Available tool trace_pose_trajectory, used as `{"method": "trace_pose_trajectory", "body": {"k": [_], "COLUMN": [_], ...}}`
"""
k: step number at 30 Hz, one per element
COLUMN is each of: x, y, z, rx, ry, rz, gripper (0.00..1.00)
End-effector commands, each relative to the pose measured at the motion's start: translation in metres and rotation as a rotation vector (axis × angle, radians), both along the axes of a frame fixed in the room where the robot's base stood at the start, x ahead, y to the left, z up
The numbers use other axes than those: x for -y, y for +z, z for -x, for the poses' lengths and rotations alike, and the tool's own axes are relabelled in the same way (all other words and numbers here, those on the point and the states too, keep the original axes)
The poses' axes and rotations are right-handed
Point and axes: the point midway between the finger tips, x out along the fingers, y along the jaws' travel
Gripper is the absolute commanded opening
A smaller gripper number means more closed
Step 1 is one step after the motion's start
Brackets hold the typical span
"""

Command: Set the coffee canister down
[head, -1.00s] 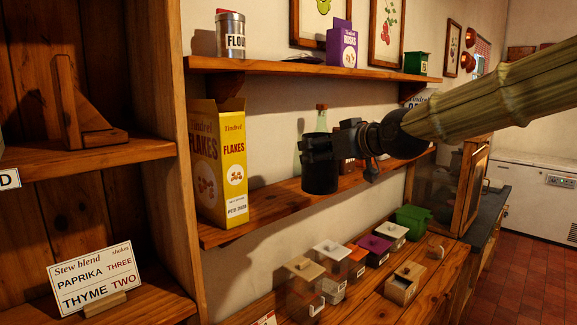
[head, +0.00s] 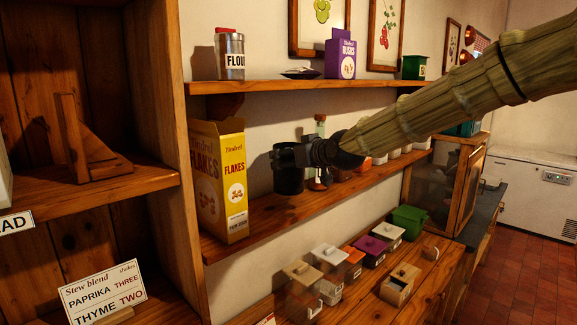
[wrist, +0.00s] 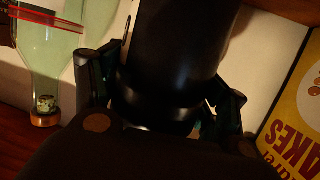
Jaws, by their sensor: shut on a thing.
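The coffee canister (head: 288,181) is a black cylinder in the head view, between the yellow flakes box and a glass bottle. My gripper (head: 286,156) is shut on it near its upper part. In the wrist view the canister (wrist: 178,45) fills the middle, with the fingers of my gripper (wrist: 165,95) on both sides of it. The canister looks about upright at the middle shelf (head: 262,216). I cannot tell whether its base touches the board. Its label is not visible.
The yellow flakes box (head: 220,180) stands left of the canister, with a gap. The glass bottle (head: 320,126) is close behind on the right and partly hidden; it also shows in the wrist view (wrist: 48,60). Several small lidded boxes stand on the counter (head: 345,300) below.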

Motion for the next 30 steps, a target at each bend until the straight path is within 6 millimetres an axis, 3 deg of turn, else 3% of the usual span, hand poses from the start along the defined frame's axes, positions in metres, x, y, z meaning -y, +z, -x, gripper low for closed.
{"method": "trace_pose_trajectory", "body": {"k": [4, 15, 28, 29, 30], "x": [-0.006, -0.005, -0.005, -0.005, -0.005], "y": [0.002, -0.032, -0.038, -0.038, -0.038], "z": [-0.009, -0.007, -0.007, -0.007, -0.007], "rx": [0.001, -0.001, 0.002, -0.001, -0.001], "ry": [0.001, 0.001, 0.000, 0.000, 0.000], "rz": [-0.001, -0.001, -0.001, 0.001, 0.001], "gripper": [0.23, 0.23, 0.23, 0.79, 0.87]}}
